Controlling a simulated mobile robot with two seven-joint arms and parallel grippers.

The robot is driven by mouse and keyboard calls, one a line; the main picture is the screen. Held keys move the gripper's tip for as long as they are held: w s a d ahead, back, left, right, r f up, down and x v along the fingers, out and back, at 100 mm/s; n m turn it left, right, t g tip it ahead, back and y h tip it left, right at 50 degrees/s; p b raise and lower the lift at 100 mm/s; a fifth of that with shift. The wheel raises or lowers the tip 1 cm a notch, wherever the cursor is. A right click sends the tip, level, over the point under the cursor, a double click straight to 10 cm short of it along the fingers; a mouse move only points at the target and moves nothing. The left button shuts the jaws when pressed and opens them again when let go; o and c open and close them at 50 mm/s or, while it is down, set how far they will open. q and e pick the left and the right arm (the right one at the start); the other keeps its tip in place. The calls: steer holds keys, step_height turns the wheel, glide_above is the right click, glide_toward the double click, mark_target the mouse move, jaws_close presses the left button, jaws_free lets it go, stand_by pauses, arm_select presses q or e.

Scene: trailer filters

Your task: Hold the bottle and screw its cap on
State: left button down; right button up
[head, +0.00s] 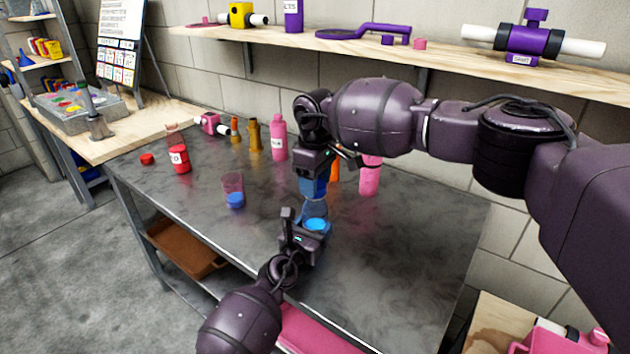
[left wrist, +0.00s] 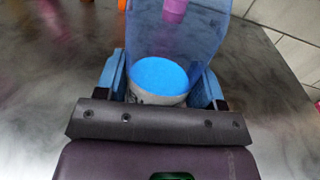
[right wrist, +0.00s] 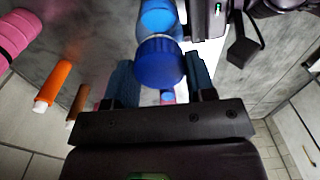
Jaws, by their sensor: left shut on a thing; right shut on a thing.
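A see-through blue bottle (head: 315,211) with bright blue liquid low inside stands upright on the dark table. My left gripper (head: 303,236) is shut around its lower part; in the left wrist view the fingers flank the bottle (left wrist: 182,35). My right gripper (head: 316,178) is above it, pointing down, shut on a dark blue cap (right wrist: 160,62). The cap lines up with the bottle top, which also shows in the right wrist view (right wrist: 158,18). Whether the cap is seated on the neck or only touching it I cannot tell.
On the table (head: 400,270) stand a clear cup with blue liquid (head: 234,190), a red bottle (head: 180,158), a loose red cap (head: 147,159), pink bottles (head: 279,140) (head: 370,178) and a brown bottle (head: 254,137). A wooden shelf (head: 440,60) runs behind. The front right tabletop is clear.

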steer(key=shift+r, duration=0.1)
steer(key=o, duration=0.9)
steer(key=shift+r, duration=2.2)
steer(key=shift+c, duration=0.4)
